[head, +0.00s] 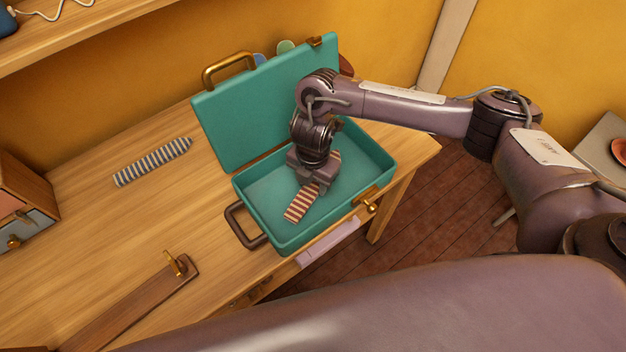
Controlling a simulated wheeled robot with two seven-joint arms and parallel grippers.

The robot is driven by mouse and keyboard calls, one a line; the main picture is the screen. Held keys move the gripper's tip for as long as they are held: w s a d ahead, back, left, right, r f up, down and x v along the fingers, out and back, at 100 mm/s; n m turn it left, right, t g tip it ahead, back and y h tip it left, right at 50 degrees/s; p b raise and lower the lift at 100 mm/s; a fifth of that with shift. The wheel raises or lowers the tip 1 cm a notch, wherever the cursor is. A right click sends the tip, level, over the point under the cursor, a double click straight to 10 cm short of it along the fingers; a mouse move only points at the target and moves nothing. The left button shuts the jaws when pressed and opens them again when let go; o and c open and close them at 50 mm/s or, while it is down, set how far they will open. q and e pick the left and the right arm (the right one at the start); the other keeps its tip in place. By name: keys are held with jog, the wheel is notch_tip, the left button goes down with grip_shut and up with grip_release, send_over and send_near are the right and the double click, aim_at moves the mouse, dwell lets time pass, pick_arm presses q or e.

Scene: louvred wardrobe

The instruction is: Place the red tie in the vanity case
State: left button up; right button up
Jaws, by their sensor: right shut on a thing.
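The vanity case (262,192) is teal and stands open on the wooden table, its lid raised at the back. The red tie (300,206) has red and cream stripes. My right gripper (313,186) points down inside the case opening and is shut on the tie. The tie's lower end sticks out to the lower left of the jaws, over the case floor. A small part of it shows to the right of the gripper. I cannot tell whether the tie touches the case floor. My left gripper is not in view.
A blue striped tie (152,161) lies on the table (90,215) left of the case. A dark wooden piece with a brass fitting (135,305) is at the front left. A small drawer unit (22,205) stands at the left edge. The table's right edge is just past the case.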

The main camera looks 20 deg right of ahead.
aim_at(313, 186)
jog(key=o, duration=1)
jog(key=shift+f, duration=0.1)
jog(key=shift+c, duration=0.2)
jog(key=shift+r, duration=0.25)
notch_tip(313, 186, up, 12)
jog(key=p, duration=0.3)
jog(key=shift+f, duration=0.15)
